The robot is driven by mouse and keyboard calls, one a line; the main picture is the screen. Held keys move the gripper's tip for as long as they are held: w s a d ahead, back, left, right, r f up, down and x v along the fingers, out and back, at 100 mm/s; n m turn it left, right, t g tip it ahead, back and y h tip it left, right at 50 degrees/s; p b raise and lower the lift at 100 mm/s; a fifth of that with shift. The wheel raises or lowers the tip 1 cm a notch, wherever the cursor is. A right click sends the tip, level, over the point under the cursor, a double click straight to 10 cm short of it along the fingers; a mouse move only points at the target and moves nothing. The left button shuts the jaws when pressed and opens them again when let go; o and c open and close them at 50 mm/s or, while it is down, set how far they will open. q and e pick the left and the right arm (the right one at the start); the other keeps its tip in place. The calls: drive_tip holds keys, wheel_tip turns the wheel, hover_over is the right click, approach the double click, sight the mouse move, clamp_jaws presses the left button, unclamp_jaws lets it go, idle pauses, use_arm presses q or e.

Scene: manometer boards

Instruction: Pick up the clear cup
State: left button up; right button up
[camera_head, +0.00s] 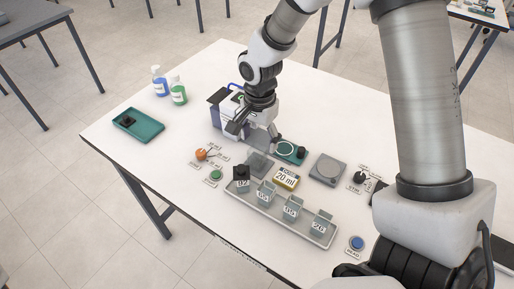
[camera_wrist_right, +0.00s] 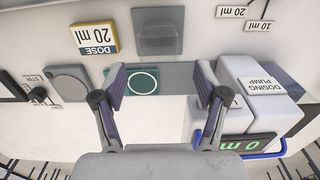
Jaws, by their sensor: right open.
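A small clear, greyish square cup (camera_head: 258,165) stands on the white table in front of the dosing pump; it also shows in the right wrist view (camera_wrist_right: 158,32) at the top centre. My right gripper (camera_head: 257,134) is open and empty above the table beside the pump. In the right wrist view its fingers (camera_wrist_right: 161,76) are spread wide, pointing toward the cup, with the cup beyond the fingertips and apart from them. My left gripper is not in view.
The dosing pump (camera_head: 226,115) is close to my right gripper. A teal pad with a white ring (camera_head: 289,150), a grey plate (camera_head: 327,168) and a yellow 20 ml dose card (camera_head: 286,178) lie nearby. A tray (camera_head: 318,240) of several numbered cups is at the front.

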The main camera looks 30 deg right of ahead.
sight(257, 150)
drive_tip(key=shift+s+a+f+p, duration=0.2)
drive_tip(key=shift+s+a+f, duration=0.1)
drive_tip(key=shift+f, duration=0.25)
drive_tip(key=shift+s+a+f+p, duration=0.2)
drive_tip(key=shift+s+a+f, duration=0.1)
drive_tip(key=shift+f, duration=0.2)
drive_tip(key=f, duration=0.3)
drive_tip(key=shift+w+d, duration=0.15)
drive_tip(key=shift+w, duration=0.25)
drive_tip(key=shift+w+f, duration=0.1)
drive_tip(key=shift+s+r, duration=0.2)
drive_tip(key=shift+s, duration=0.05)
drive_tip(key=c, duration=1.2)
